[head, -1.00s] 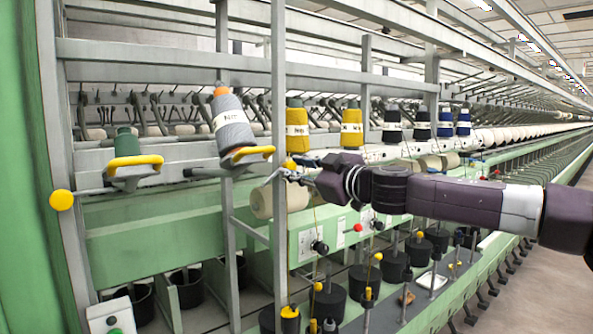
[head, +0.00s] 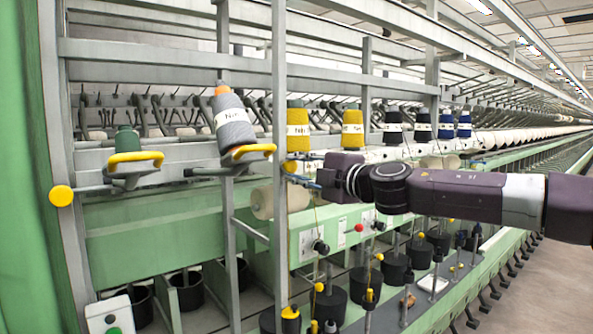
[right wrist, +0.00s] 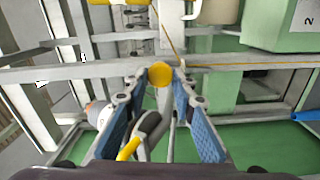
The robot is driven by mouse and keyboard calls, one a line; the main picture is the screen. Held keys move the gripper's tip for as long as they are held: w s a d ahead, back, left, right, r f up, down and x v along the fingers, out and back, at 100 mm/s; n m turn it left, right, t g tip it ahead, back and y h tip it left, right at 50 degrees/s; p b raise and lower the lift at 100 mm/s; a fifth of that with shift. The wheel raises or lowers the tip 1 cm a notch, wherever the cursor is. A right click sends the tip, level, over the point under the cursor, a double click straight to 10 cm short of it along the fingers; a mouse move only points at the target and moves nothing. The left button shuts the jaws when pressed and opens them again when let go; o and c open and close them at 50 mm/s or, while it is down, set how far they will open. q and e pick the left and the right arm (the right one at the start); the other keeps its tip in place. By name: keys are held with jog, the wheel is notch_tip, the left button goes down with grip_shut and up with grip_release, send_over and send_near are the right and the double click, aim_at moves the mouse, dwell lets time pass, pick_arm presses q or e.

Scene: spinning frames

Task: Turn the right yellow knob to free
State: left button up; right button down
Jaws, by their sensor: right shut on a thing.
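The right yellow knob (head: 289,167) is a small ball by the upright post at the middle of the head view. In the right wrist view the round yellow knob (right wrist: 161,75) sits between the fingertips. My right gripper (right wrist: 162,74), with blue finger pads, is shut on it; it reaches in from the right in the head view (head: 303,180). The left yellow knob (head: 61,196) stands on the left post with nothing touching it. My left gripper is not in view.
A tilted grey cone (head: 234,121) and two yellow-handled holders (head: 136,158) are left of the gripper. A grey upright post (head: 279,90) stands close to it. Yellow cones (head: 352,128) stand behind my arm. The aisle floor (head: 535,285) at right is clear.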

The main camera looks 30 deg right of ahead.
jog(key=shift+n, duration=0.6)
jog(key=c, duration=1.6)
grip_release()
jog(key=shift+s, duration=0.6)
jog(key=shift+s+d, duration=0.15)
jog(key=shift+s, duration=1.65)
jog(key=shift+s+d, duration=0.15)
jog(key=shift+s, duration=1.6)
jog(key=shift+s+d, duration=0.15)
jog(key=shift+s, duration=1.65)
